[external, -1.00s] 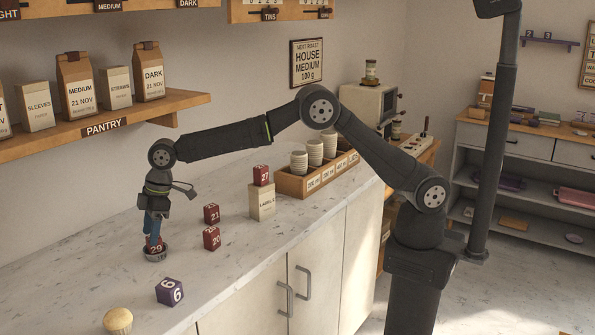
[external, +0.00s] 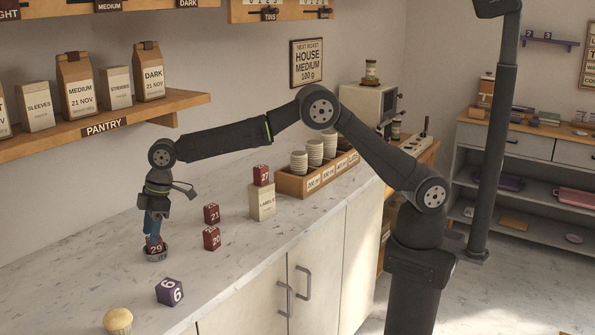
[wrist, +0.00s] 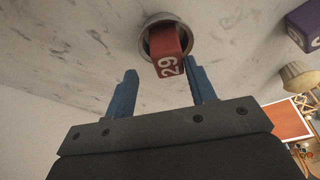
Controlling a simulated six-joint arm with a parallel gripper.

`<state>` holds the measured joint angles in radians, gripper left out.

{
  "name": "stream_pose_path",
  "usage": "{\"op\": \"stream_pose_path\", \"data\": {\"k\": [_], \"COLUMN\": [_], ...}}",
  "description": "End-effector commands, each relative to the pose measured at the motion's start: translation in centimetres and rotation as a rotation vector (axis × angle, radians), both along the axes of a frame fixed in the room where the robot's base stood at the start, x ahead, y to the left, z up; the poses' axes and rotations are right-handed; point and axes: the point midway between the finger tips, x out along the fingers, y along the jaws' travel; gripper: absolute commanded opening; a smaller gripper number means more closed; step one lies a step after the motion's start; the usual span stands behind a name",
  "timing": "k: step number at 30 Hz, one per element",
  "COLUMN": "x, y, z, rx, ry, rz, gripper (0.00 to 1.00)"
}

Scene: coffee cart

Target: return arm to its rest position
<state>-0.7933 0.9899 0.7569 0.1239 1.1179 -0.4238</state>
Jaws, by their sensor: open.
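My gripper (wrist: 163,90) points down over the counter, its two blue fingers apart. It also shows at the end of my arm in the external view (external: 153,234). A red block marked 29 (wrist: 167,52) sits in a small round metal dish (wrist: 146,30), tilted in the wrist view. The block (external: 156,249) and dish (external: 156,257) are right below the fingertips in the external view. The fingers stand on either side of the block in the wrist view, with gaps between. My arm is stretched out over the counter.
Red blocks 21 (external: 211,214) and 20 (external: 211,238) stand right of my gripper. Red block 27 (external: 262,175) is on a labels box (external: 262,202). The pantry shelf (external: 100,128) hangs above.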

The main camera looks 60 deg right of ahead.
Motion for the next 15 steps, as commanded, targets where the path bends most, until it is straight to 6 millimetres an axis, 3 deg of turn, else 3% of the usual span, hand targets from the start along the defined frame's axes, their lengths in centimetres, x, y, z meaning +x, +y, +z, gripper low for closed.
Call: {"op": "stream_pose_path", "data": {"k": [15], "x": [-1.1], "y": [-2.9], "z": [10.1], "rx": [0.002], "ry": [-0.003], "rz": [-0.002], "gripper": [0.51]}}
